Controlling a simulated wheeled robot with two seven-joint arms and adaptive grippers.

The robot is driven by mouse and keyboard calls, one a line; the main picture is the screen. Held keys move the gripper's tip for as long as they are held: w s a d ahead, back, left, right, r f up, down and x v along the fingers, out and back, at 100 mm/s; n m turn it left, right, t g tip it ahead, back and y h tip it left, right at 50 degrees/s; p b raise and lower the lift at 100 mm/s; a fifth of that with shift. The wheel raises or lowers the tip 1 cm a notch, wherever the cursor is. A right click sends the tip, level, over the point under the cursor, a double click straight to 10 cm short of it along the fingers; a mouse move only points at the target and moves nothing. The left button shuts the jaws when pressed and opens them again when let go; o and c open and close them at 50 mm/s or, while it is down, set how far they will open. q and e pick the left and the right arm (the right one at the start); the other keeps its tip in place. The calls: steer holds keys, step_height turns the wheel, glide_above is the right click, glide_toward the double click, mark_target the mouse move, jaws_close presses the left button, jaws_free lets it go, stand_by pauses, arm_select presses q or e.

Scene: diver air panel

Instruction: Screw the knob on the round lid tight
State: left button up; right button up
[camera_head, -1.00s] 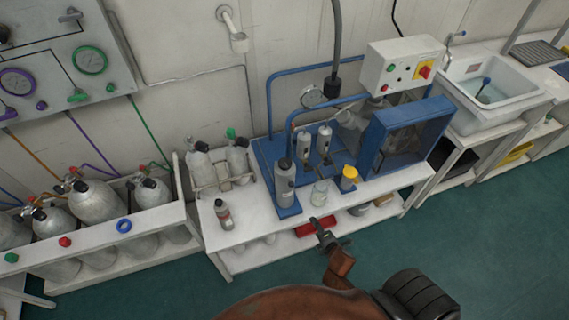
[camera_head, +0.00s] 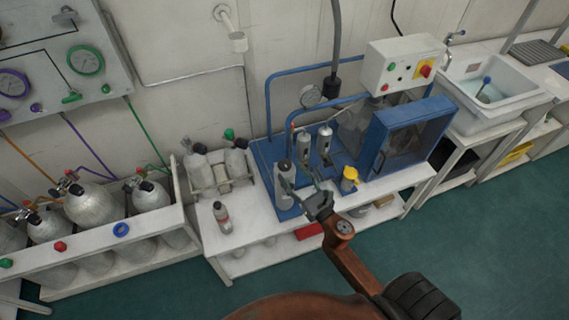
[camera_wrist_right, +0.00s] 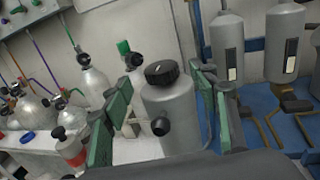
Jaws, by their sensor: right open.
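A grey canister (camera_head: 284,190) stands upright at the left front of the blue stand. In the right wrist view, the canister (camera_wrist_right: 178,108) has a round black knob (camera_wrist_right: 161,72) on top and a smaller black knob (camera_wrist_right: 160,126) on its side. I cannot tell how tight the top knob is. My right gripper (camera_head: 298,180) is open at the canister, and its fingers partly cover it in the head view. In the right wrist view, the gripper's green fingers (camera_wrist_right: 160,110) appear on either side of the canister. I cannot tell if they touch it. My left gripper is not in view.
Two grey cylinders (camera_wrist_right: 258,45) stand behind on the blue stand (camera_head: 262,158). A bottle (camera_head: 221,217) stands to the left on the white bench (camera_head: 245,232). A yellow-topped container (camera_head: 349,179) stands to the right. Gas cylinders (camera_head: 92,204) fill the left rack.

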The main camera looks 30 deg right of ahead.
mark_target(288, 169)
steer(key=w, duration=0.6)
steer(key=shift+w+d, duration=0.1)
steer(key=shift+d, duration=0.05)
steer(key=c, duration=1.2)
steer(key=shift+h, duration=0.3)
